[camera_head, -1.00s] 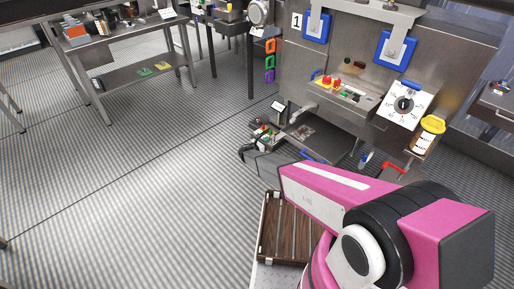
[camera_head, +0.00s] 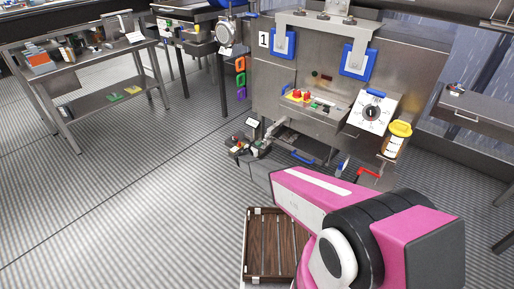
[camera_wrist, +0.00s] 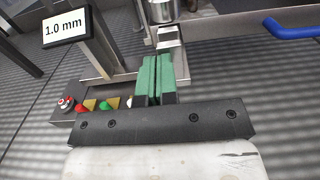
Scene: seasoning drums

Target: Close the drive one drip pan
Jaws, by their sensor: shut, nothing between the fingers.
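A low metal pan (camera_head: 291,143) with a blue handle (camera_head: 304,158) sits under the machine marked 1, and I take it as the drive one drip pan. Its blue handle also shows at the upper right of the wrist view (camera_wrist: 294,28), beside a metal edge. How far the pan stands out is hard to tell. My gripper (camera_wrist: 160,62) has green fingers pressed together with nothing between them. It is left of the blue handle and apart from it, close to a metal bracket. In the head view, my arm partly hides the area.
A small box with coloured buttons (camera_wrist: 72,104) and a "1.0 mm" sign (camera_wrist: 65,27) stand left of my gripper. A red handle (camera_head: 369,172) is farther right under the machine. A slatted wooden tray (camera_head: 262,212) lies low in front. Floor at left is clear.

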